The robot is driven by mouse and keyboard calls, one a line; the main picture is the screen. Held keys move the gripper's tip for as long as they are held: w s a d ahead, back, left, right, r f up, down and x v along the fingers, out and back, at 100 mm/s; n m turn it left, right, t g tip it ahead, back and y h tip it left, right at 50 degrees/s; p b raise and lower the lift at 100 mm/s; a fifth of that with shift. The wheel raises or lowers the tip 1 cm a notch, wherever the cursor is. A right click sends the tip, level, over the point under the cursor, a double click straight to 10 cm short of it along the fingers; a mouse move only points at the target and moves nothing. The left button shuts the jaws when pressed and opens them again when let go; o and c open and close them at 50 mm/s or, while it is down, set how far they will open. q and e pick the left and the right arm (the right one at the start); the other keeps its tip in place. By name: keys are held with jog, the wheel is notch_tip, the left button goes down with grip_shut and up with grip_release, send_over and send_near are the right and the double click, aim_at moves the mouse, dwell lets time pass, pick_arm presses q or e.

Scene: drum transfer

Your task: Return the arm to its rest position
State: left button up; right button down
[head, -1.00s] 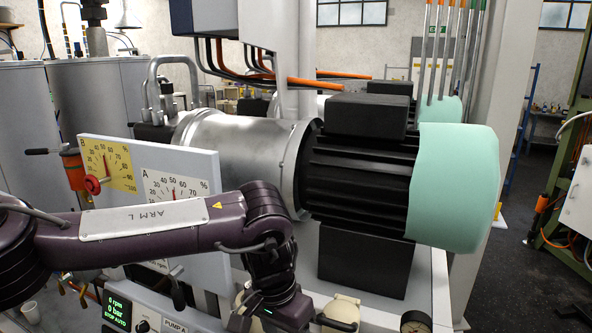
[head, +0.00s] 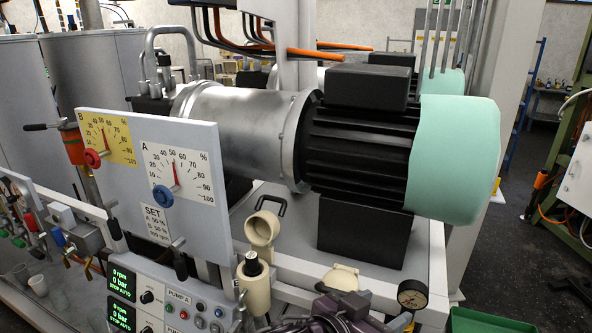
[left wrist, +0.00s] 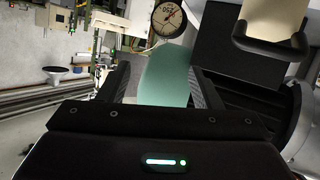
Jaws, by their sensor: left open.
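The purple left arm (head: 342,310) shows only in part at the bottom edge of the head view, in front of the machine. My left gripper (left wrist: 162,88) shows in the left wrist view with its two dark fingers spread apart. It is open, with nothing between the fingers. The pale green motor end cover (left wrist: 165,75) appears beyond the fingers, apart from them. Most of the left arm is below the head view's edge. My right gripper is in neither current view.
The dial panel (head: 150,185) and black-ribbed motor (head: 355,155) stand above the arm. A pressure gauge (head: 412,294) is at its right, also visible in the left wrist view (left wrist: 168,18). Cream pipe fittings (head: 262,230) stand left of it.

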pick_arm(q)
jog(key=w+a+f+n+y, duration=0.1)
jog(key=a+f+n+y, duration=0.4)
jog(key=a, duration=0.6)
jog(key=s+a+f+n+g+y, duration=0.1)
jog(key=s+a+f+g+y, duration=0.1)
jog(key=s+a+f, duration=0.4)
jog(key=s+a+f+g+y, duration=0.2)
jog(key=s+a+f, duration=0.15)
jog(key=a, duration=0.55)
jog(key=s+a+f+n+g+y, duration=0.1)
jog(key=s+a+f+g+y, duration=0.1)
jog(key=s+a+f, duration=0.4)
jog(key=s+f+b+x, duration=0.1)
jog(key=s+x, duration=0.2)
jog(key=x, duration=1)
jog(key=s+f+x, duration=0.1)
jog(key=s+x, duration=0.2)
jog(key=x, duration=1.1)
jog(key=s+a+f+g, duration=0.1)
jog(key=s+a+f, duration=0.1)
jog(key=s+f, duration=0.8)
jog(key=s+a+f+g+b, duration=0.1)
jog(key=s+a+f, duration=0.1)
jog(key=s+f, duration=0.8)
jog(key=shift+s+a+f+m, duration=0.2)
jog(key=shift+a+f+m, duration=0.2)
jog(key=shift+f, duration=0.2)
